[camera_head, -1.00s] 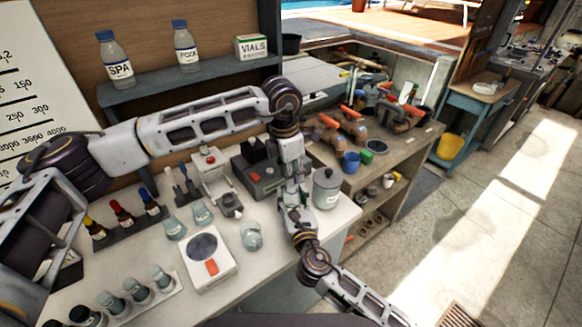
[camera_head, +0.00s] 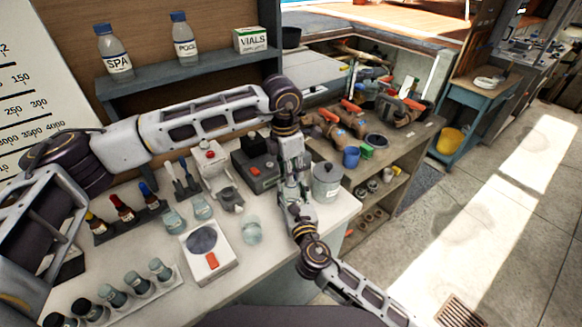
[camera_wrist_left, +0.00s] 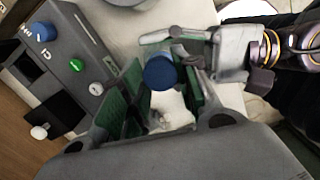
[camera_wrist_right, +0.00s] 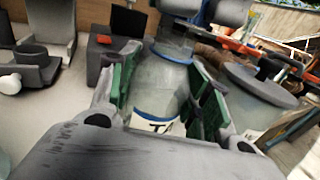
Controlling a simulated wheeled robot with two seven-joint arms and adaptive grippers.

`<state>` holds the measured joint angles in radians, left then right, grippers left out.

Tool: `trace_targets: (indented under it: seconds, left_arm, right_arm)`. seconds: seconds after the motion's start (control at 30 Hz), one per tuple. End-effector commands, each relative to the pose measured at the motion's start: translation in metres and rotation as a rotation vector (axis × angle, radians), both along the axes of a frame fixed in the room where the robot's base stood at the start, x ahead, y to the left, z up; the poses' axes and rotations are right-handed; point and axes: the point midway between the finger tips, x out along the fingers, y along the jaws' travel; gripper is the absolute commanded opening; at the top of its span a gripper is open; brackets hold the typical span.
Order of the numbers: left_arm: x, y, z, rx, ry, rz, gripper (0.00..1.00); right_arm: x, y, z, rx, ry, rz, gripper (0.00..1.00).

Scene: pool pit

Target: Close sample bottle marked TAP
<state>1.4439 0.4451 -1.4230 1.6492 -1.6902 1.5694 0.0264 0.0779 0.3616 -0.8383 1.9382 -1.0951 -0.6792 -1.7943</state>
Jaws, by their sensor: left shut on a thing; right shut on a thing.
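My left gripper (camera_head: 292,172) points down over the bench and is shut on a blue cap (camera_wrist_left: 160,72). Directly below it, my right gripper (camera_head: 298,208) is shut around a clear bottle (camera_wrist_right: 158,82). The bottle's white label (camera_wrist_right: 155,118) has a blue stripe and shows "TA", the rest cut off. The bottle looks upright between the green finger pads. The left gripper's fingers (camera_wrist_right: 208,10) are just above the bottle's top in the right wrist view. Whether the cap touches the neck or is seated cannot be told. The grippers hide most of the bottle in the head view.
A grey lidded pot (camera_head: 327,183) stands close right of the grippers. A dark instrument box (camera_head: 262,172) is behind them. A glass beaker (camera_head: 251,231) and a white scale (camera_head: 208,250) stand to the left. The shelf holds SPA (camera_head: 115,62) and POOL (camera_head: 185,45) bottles.

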Motion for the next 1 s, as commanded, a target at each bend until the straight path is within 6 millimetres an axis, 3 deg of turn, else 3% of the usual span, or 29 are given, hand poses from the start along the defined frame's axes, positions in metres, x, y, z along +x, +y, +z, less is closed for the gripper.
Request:
trace_targets:
  seconds: [1.0]
  left_arm:
    - [-0.0001,0.0002,-0.0085,0.001,0.001,0.000,0.24]
  right_arm:
    - [-0.0001,0.0000,-0.0005,0.000,0.001,0.000,0.05]
